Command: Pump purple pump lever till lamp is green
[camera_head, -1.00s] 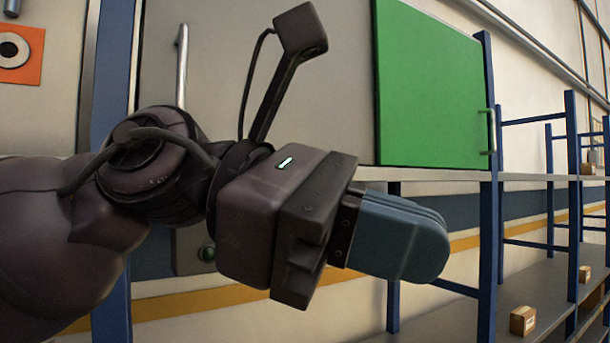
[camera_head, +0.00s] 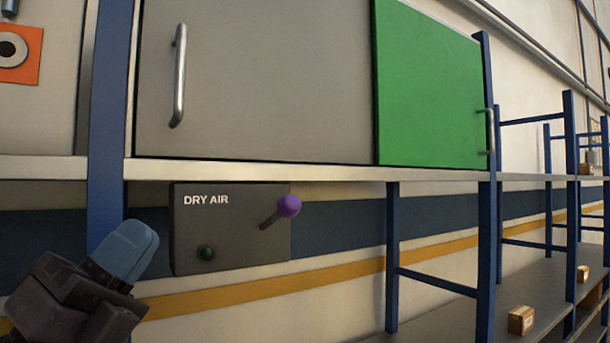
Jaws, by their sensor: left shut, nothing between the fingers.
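The purple pump lever (camera_head: 288,206) is a purple ball on a short grey rod at the right side of a dark grey box (camera_head: 230,230) marked DRY AIR. The box hangs under the shelf. The lamp (camera_head: 206,253) at the box's lower left is dark green and looks unlit. My left gripper (camera_head: 142,243) is at the lower left, with its blue fingers together and empty, pointing up and right. It is to the left of the box and well apart from the lever. My right gripper is not in view.
Above the box is the shelf edge (camera_head: 330,172), with a grey door (camera_head: 255,85) with a metal handle and a green panel (camera_head: 430,90). A blue post (camera_head: 108,110) stands near my left gripper. The space right of the lever is open up to another blue post (camera_head: 392,260).

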